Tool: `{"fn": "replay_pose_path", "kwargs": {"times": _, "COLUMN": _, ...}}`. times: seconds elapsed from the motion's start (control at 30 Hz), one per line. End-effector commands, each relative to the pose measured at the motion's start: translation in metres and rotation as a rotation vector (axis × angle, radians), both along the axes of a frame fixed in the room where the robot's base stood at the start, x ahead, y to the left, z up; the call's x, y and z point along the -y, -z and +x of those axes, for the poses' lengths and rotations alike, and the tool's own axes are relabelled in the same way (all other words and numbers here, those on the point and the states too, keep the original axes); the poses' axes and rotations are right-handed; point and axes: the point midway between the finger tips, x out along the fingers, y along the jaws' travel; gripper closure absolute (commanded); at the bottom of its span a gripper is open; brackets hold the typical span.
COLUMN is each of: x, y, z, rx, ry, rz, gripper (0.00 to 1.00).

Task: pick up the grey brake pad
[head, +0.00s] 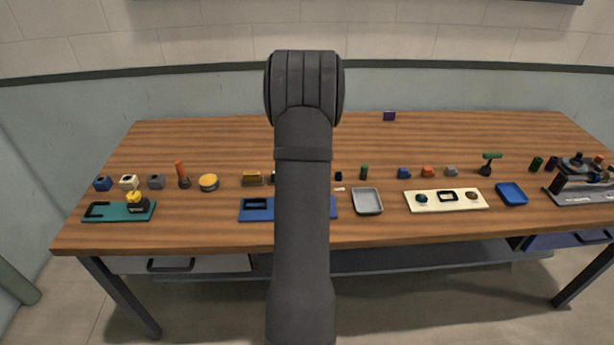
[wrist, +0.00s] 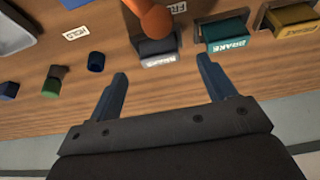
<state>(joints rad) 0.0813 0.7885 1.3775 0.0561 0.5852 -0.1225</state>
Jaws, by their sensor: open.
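The grey brake pad (wrist: 158,48) shows in the wrist view as a dark grey block with pale lettering, in a holder on the wooden table. In the head view my arm hides it. My gripper (wrist: 163,68) is open and empty, with its two blue fingers apart on either side of the view just short of the pad. The fingers do not appear to touch it. In the head view my gripper is hidden behind the arm.
An orange rounded part (wrist: 150,18) overlaps the pad's far side. A teal block (wrist: 227,34) and a yellow block (wrist: 296,20) stand in holders to the right. Small cylinders, including a green one (wrist: 51,87), stand left. The table's back (head: 450,135) is mostly clear.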

Motion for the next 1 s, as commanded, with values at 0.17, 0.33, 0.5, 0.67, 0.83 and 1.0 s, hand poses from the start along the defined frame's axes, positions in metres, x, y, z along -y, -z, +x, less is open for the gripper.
{"fn": "replay_pose_path", "kwargs": {"times": 0.17, "x": 0.000, "y": 0.008, "z": 0.004, "rx": -0.001, "ry": 0.000, "rz": 0.000, "gripper": 0.24}}
{"fn": "replay_pose_path", "kwargs": {"times": 0.33, "x": 0.002, "y": 0.028, "z": 0.015, "rx": -0.002, "ry": 0.000, "rz": 0.000, "gripper": 0.24}}
{"fn": "replay_pose_path", "kwargs": {"times": 0.5, "x": 0.002, "y": 0.045, "z": 0.023, "rx": -0.001, "ry": 0.000, "rz": 0.000, "gripper": 0.24}}
{"fn": "replay_pose_path", "kwargs": {"times": 0.67, "x": 0.002, "y": 0.051, "z": 0.026, "rx": 0.000, "ry": 0.000, "rz": 0.000, "gripper": 0.24}}
{"fn": "replay_pose_path", "kwargs": {"times": 0.83, "x": 0.002, "y": 0.051, "z": 0.026, "rx": 0.001, "ry": 0.000, "rz": 0.000, "gripper": 0.24}}
{"fn": "replay_pose_path", "kwargs": {"times": 1.0, "x": 0.002, "y": 0.051, "z": 0.025, "rx": 0.000, "ry": 0.000, "rz": 0.000, "gripper": 0.55}}
